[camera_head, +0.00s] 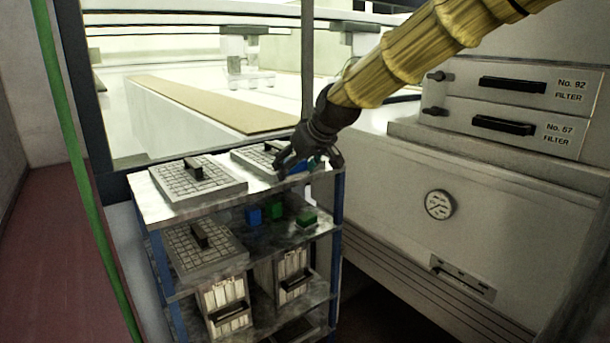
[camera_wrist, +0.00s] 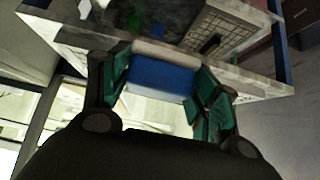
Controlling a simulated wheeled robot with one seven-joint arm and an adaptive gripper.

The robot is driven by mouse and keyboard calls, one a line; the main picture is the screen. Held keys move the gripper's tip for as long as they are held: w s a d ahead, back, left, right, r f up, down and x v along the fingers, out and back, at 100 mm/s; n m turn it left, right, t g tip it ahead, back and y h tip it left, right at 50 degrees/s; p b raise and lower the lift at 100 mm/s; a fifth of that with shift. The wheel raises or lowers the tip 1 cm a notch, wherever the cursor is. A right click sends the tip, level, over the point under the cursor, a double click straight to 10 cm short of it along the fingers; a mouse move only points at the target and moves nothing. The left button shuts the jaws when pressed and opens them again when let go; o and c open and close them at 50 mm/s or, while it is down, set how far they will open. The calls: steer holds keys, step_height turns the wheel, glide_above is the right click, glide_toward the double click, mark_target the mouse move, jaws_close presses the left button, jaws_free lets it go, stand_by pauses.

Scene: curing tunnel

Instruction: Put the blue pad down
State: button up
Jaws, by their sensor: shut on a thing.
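My gripper (camera_head: 308,166) is shut on the blue pad (camera_wrist: 162,78). In the wrist view the pad lies between the two green-lined fingers, with pale bands along its edges. In the head view only a small blue part of the pad (camera_head: 297,170) shows under the dark fingers. The gripper is at the right end of the rack's top shelf (camera_head: 152,210), beside a grey panel with a handle (camera_head: 258,157). I cannot tell whether the pad touches the shelf.
Another handled panel (camera_head: 197,178) covers the top shelf's left part. The shelf below holds a blue block (camera_head: 253,215), green blocks (camera_head: 306,219) and a panel (camera_head: 203,248). Slatted filter boxes (camera_head: 227,305) stand lower. A cabinet (camera_head: 480,215) closes off the right; a glazed tunnel (camera_head: 200,100) lies behind.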

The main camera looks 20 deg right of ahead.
steer(key=shift+d+r, duration=0.2)
steer(key=shift+r, duration=0.35)
steer(key=shift+d+r, duration=0.15)
steer(key=shift+r, duration=0.35)
steer(key=w+d+p, duration=0.2)
steer(key=w, duration=0.2)
steer(key=w+d+f+p, duration=0.1)
steer(key=w+d+p, duration=0.1)
steer(key=w, duration=0.3)
steer(key=w+d+p, duration=0.2)
steer(key=w, duration=0.3)
steer(key=shift+d+f, duration=0.15)
steer(key=shift+d, duration=0.15)
steer(key=shift+w+f+p, duration=0.2)
steer(key=shift+f+p, duration=0.75)
steer(key=shift+f, duration=0.9)
steer(key=shift+s+f, duration=0.1)
steer(key=o, duration=1.3)
steer(key=shift+c, duration=0.2)
steer(key=shift+r, duration=0.2)
steer(key=b+v, duration=0.3)
steer(key=v, duration=0.9)
steer(key=shift+b, duration=0.4)
